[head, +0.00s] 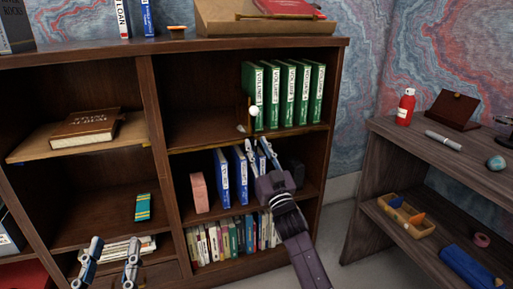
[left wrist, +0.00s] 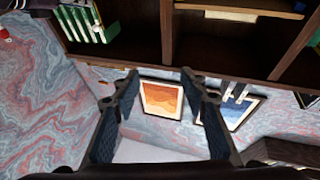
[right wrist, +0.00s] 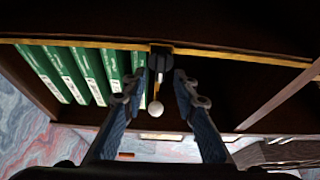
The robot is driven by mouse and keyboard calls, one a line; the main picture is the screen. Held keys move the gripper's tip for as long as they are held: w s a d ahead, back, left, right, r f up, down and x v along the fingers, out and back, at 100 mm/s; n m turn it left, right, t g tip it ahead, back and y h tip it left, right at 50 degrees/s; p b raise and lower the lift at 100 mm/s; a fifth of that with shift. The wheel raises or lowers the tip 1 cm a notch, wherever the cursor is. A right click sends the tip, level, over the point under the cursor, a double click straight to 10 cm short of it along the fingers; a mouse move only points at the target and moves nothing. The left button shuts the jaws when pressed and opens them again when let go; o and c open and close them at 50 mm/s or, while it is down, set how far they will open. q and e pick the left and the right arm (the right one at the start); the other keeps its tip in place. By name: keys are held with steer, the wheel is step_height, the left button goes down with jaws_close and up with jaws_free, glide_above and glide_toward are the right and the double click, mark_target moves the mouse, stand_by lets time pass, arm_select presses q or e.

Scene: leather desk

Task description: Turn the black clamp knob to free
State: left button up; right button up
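The black knob (right wrist: 160,62) shows in the right wrist view at a brass-coloured strip, beside the green volumes. A pale ball (right wrist: 155,108) on a thin stem lies near it. The ball also shows in the head view (head: 254,111), in front of the green volumes; I cannot make out the black knob there. My right gripper (head: 257,150) is open just below the ball in the head view. In its wrist view its fingers (right wrist: 153,88) stand apart on either side of the knob and ball, with nothing gripped. My left gripper (head: 115,248) is open and empty at lower left.
Green volumes (head: 290,95) stand beside the ball on the upper shelf. Blue binders (head: 221,180) and a pink box (head: 198,192) stand on the shelf below, close to my right arm. A wooden side desk (head: 440,155) is at right. The upper shelf left of the ball is clear.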

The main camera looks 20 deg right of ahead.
steer(key=shift+w+r, duration=0.3)
steer(key=shift+w, duration=0.35)
arm_select(q)
steer(key=shift+s+r+t, duration=0.35)
steer(key=shift+r+t, duration=0.15)
steer(key=shift+r, duration=0.35)
arm_select(e)
jaws_close()
